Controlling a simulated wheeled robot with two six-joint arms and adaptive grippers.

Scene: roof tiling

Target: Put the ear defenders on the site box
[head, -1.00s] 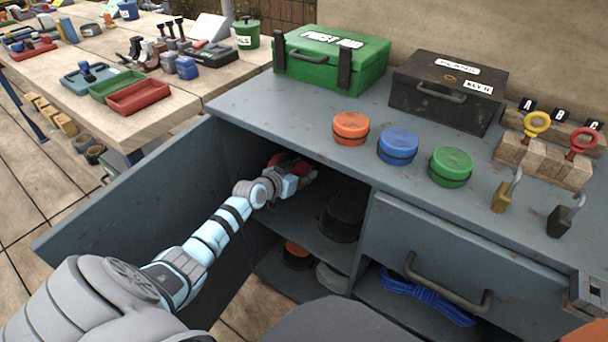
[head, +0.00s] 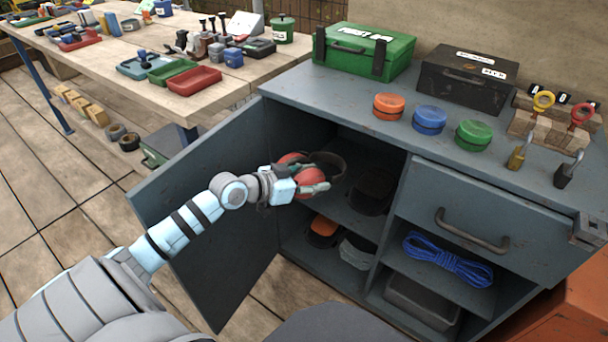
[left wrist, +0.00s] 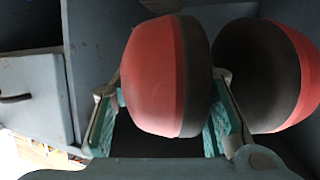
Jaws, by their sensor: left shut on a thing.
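My left gripper (head: 313,188) is shut on one red cup of the ear defenders (head: 309,176). They have two red cups with dark cushions and a dark headband, and hang at the front of the open cupboard's upper shelf space. In the left wrist view the held red-and-black cup (left wrist: 160,75) sits between the two green finger pads, with the second cup (left wrist: 270,75) to its right. A black lidded box (head: 465,85) with white labels stands at the back of the grey bench top; I cannot read whether it is the site box. My right gripper is not in view.
A green box (head: 360,52) stands left of the black one. Orange, blue and green round tins (head: 430,118) line the bench top. An orange box-like surface (head: 560,305) shows at bottom right.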

